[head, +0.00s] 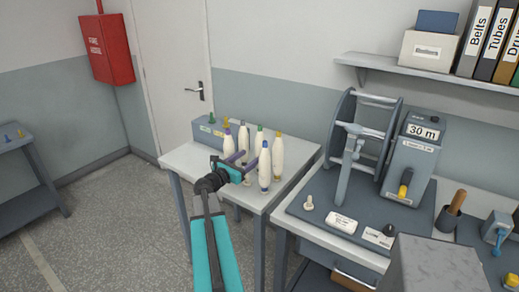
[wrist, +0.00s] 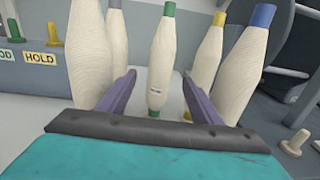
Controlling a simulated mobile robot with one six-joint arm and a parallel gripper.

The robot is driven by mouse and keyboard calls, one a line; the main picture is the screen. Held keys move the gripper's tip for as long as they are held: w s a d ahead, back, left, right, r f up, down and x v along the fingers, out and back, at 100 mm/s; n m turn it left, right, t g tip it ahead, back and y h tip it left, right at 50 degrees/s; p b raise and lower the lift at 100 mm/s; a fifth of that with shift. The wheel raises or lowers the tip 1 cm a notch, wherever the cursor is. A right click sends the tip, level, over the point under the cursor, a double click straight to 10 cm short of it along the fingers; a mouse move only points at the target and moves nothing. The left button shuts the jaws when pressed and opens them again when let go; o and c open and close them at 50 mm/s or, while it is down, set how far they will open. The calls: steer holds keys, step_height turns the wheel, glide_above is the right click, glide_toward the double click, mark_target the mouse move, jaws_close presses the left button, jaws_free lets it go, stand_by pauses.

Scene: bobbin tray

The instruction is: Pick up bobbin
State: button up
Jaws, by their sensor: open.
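Several cream, tapered bobbins with coloured tops stand upright on a small white-topped table (head: 185,155). My gripper (head: 243,161) is open and empty among them, with its purple fingers level with the bobbins. In the wrist view, the green-topped bobbin (wrist: 163,65) shows between and beyond the fingertips (wrist: 158,78); I cannot tell whether it lies between the jaws. The yellow-topped bobbin (wrist: 207,65) and blue-topped bobbin (wrist: 243,65) stand to the right. A large bobbin (wrist: 90,55) stands close on the left, its top cut off, with another partly hidden behind it.
A grey-blue block (head: 207,133) with coloured pegs and labels, one reading HOLD, stands at the table's back left. A workbench with a winding reel (head: 350,150) and a 30 m counter box (head: 411,160) stands to the right.

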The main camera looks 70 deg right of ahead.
mark_target(257, 151)
steer(key=shift+p+x, duration=1.2)
steer(key=shift+x, duration=0.35)
steer(key=shift+p+x, duration=0.4)
steer(key=shift+x, duration=0.65)
steer(key=c, duration=1.2)
steer(key=shift+r, duration=0.15)
